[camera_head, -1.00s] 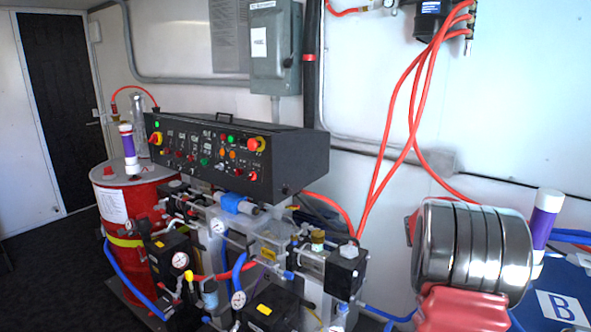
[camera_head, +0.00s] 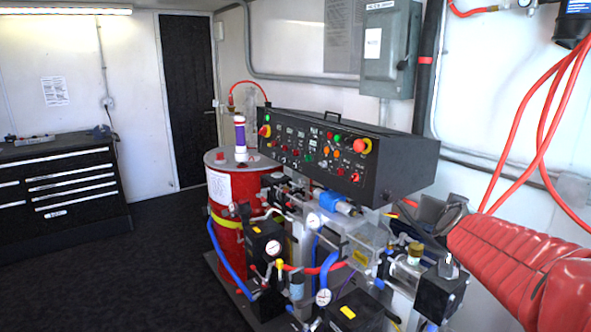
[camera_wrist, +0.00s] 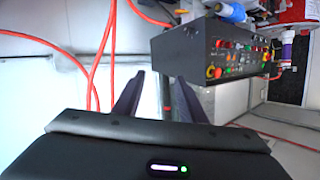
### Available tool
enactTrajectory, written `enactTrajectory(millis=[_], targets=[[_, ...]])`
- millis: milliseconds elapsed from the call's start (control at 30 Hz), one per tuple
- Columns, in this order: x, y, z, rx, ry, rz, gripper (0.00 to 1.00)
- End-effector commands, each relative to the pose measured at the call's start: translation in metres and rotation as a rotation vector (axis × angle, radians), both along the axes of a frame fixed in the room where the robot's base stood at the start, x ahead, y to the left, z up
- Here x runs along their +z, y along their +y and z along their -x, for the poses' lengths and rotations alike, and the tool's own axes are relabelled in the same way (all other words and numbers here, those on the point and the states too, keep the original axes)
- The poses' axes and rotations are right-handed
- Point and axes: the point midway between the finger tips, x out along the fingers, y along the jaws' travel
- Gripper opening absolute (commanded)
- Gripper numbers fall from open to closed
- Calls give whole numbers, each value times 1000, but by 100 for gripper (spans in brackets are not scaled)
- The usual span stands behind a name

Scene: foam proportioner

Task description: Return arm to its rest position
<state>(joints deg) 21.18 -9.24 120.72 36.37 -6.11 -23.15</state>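My arm in its red padded sleeve comes in from the right edge of the head view. My gripper (camera_head: 428,210), dark grey, is at its far end, in front of the white wall and just right of the black control console (camera_head: 330,150). In the wrist view the two dark fingers of my gripper (camera_wrist: 158,82) stand apart with nothing between them. That view is upside down, and the console (camera_wrist: 215,55) shows to the right of the fingers. The sleeve hides part of my gripper in the head view.
Below the console is the proportioner machine (camera_head: 345,250) with gauges and hoses. A red drum (camera_head: 229,235) stands to its left. Red hoses (camera_head: 540,140) hang on the right wall near my arm. A black tool cabinet (camera_head: 65,190) is far left. The floor (camera_head: 130,270) between is clear.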

Motion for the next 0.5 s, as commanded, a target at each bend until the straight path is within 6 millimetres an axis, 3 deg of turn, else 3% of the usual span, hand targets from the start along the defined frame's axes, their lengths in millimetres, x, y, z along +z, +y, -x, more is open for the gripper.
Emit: enactTrajectory(millis=[33, 200, 367, 500], targets=[[-2, 26, 6, 58, 26, -9, 38], [-24, 99, 36, 226, 146, -41, 38], [-49, 156, 78, 355, 277, -57, 38], [-75, 194, 124, 444, 406, -60, 38]])
